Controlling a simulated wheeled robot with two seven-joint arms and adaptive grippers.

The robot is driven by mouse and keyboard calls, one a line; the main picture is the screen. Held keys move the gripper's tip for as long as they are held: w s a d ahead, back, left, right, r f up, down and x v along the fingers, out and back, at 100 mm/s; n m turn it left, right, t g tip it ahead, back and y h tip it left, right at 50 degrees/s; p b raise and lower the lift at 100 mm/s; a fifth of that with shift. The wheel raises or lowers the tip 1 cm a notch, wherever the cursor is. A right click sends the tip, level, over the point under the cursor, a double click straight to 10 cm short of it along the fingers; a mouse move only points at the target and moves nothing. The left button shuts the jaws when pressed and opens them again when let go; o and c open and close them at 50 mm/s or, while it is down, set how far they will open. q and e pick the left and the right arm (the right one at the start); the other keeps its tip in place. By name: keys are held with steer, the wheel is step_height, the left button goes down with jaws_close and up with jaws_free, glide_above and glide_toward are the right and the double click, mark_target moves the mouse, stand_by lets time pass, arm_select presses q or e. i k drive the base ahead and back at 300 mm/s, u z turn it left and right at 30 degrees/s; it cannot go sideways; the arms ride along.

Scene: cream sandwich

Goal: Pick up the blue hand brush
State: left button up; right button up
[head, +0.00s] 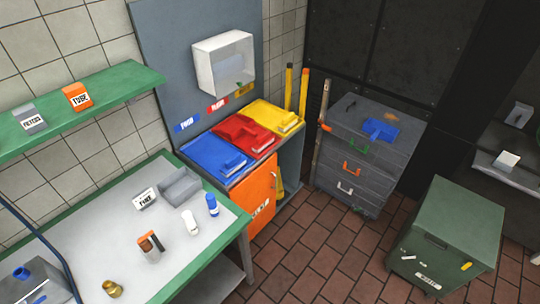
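A blue flat object with a short raised part (381,130) lies on top of the grey drawer cabinet; it may be the blue hand brush, but it is too small to be sure. Another small blue piece (234,164) lies on the blue folded item (208,153) at the left of the colour-coded counter, and it could also be a brush. I cannot tell which is the hand brush. Neither of my grippers shows in the head view.
Red (246,133) and yellow (274,118) items lie beside the blue one. The grey table (105,235) holds several small things. A green shelf (85,108) hangs above it. A green cabinet (450,230) stands right. Brick floor (320,255) is open between.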

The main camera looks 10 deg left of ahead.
mark_target(232, 164)
steer(key=z, duration=0.2)
steer(key=i, duration=1.5)
steer(key=u, duration=0.6)
